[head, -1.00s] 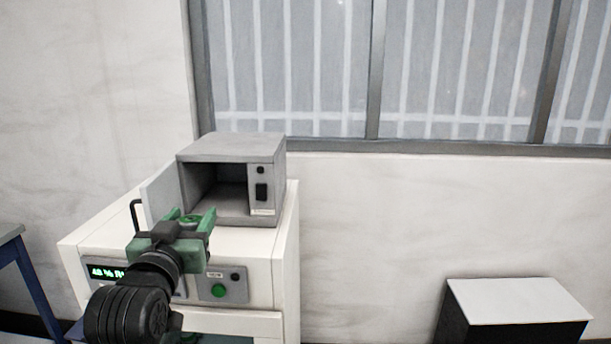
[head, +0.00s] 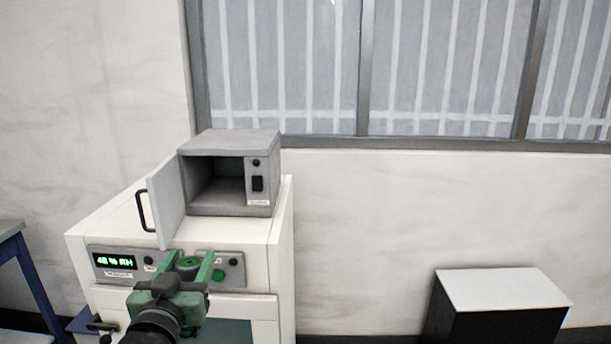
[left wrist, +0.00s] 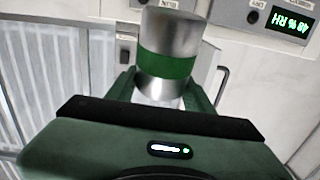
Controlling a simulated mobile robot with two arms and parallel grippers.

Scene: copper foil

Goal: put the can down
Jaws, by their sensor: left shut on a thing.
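The can is a silver cylinder with a green band (left wrist: 168,66), large in the left wrist view. My left gripper (head: 191,266) is shut on the can, in front of the white cabinet's control panel. In the left wrist view its green fingers (left wrist: 166,92) stand on either side of the can. What is below the can is hidden. My right gripper is not in view.
A grey box oven (head: 232,172) with its door (head: 168,200) open and its inside empty stands on the white cabinet (head: 262,236). The panel has a green display (head: 114,261). A blue-legged table (head: 32,275) is at left, a white-topped black box (head: 503,290) at right.

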